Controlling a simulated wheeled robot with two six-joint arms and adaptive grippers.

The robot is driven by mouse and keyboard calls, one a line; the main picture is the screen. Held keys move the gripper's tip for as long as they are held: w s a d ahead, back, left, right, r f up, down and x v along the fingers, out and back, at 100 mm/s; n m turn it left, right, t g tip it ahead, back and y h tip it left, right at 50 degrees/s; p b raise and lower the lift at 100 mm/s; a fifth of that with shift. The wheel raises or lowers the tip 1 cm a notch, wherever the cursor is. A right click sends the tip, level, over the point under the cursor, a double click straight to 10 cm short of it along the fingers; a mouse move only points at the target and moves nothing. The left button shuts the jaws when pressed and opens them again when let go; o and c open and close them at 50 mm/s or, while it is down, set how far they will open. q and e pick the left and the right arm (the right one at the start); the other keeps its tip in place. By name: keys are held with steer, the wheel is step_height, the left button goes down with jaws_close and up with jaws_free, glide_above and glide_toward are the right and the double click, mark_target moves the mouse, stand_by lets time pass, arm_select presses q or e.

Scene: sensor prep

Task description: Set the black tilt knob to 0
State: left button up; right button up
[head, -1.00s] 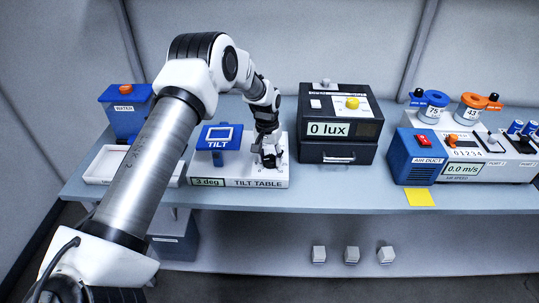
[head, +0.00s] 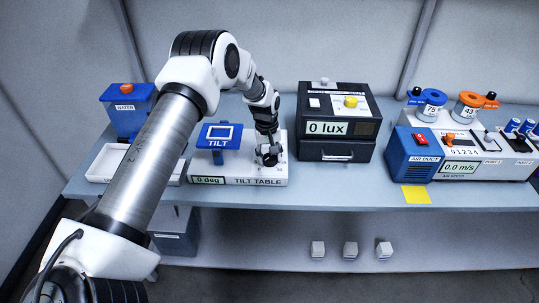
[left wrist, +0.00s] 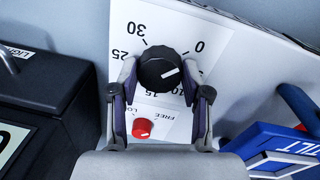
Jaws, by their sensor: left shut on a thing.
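The black tilt knob (left wrist: 157,64) is on the white dial panel in the left wrist view. Its white pointer line points right and slightly up, toward the 0 side of the scale. My left gripper (left wrist: 159,82) is shut on the knob, with a finger on either side. In the head view my left gripper (head: 268,157) is at the right end of the white tilt table (head: 276,182) and hides most of the knob. The tilt table display (head: 208,181) reads 0 deg. The blue tilt platform (head: 219,143) looks about level. My right gripper is not in view.
The black light box (head: 337,146), showing 0 lux, stands close on the right. A white tray (head: 103,165) and a blue water box (head: 126,118) are on the left.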

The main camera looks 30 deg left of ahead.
mark_target(267, 157)
arm_select(q)
steer(key=shift+s+f, duration=0.1)
steer(key=shift+f, duration=0.05)
steer(key=o, duration=0.9)
steer(key=shift+o, duration=1.3)
steer(key=shift+w+a, duration=0.1)
steer(key=shift+w, duration=0.1)
step_height(267, 157, up, 12)
steer(key=shift+s+a, duration=0.25)
steer(key=shift+f, duration=0.1)
